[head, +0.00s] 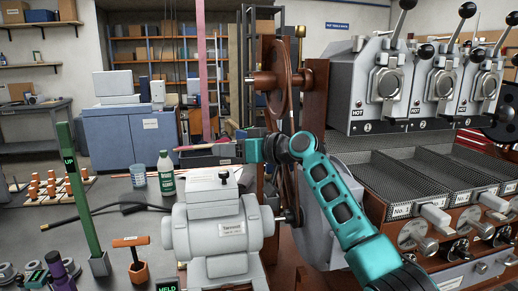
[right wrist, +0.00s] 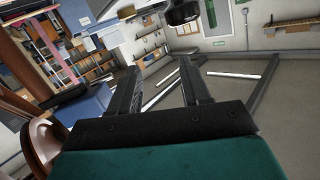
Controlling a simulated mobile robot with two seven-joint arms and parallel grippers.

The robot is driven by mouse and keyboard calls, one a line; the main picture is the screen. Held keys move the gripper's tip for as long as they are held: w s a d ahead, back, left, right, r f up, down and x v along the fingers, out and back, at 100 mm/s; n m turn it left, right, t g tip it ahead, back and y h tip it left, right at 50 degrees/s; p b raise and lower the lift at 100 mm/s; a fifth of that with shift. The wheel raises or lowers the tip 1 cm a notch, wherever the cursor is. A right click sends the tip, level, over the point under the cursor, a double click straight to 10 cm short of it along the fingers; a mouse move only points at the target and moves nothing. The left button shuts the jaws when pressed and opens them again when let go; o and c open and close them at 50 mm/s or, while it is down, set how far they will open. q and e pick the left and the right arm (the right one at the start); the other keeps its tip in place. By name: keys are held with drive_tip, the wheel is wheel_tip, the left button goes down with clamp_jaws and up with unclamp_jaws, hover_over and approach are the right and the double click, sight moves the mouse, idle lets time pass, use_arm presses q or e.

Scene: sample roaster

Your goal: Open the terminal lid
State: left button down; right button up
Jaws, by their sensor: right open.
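A grey motor (head: 218,235) stands on the bench in the head view. On its top is a pale terminal box with a closed-looking lid (head: 208,184) and a small black knob (head: 223,175). My right gripper (head: 243,150) is above and slightly right of the box in the picture, apart from the lid. In the right wrist view its two dark fingers (right wrist: 156,72) are spread with nothing between them. That view shows no motor or lid. My left gripper is in neither view.
A brown flywheel (head: 277,88) and its post stand close behind my right arm. The roaster (head: 375,95) fills the right side. A green bottle (head: 166,175), a cup (head: 138,176) and a green upright post (head: 76,190) stand left of the motor.

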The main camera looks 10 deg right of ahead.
drive_tip(key=v, duration=1)
drive_tip(key=shift+b, duration=0.3)
drive_tip(key=shift+w+r, duration=0.1)
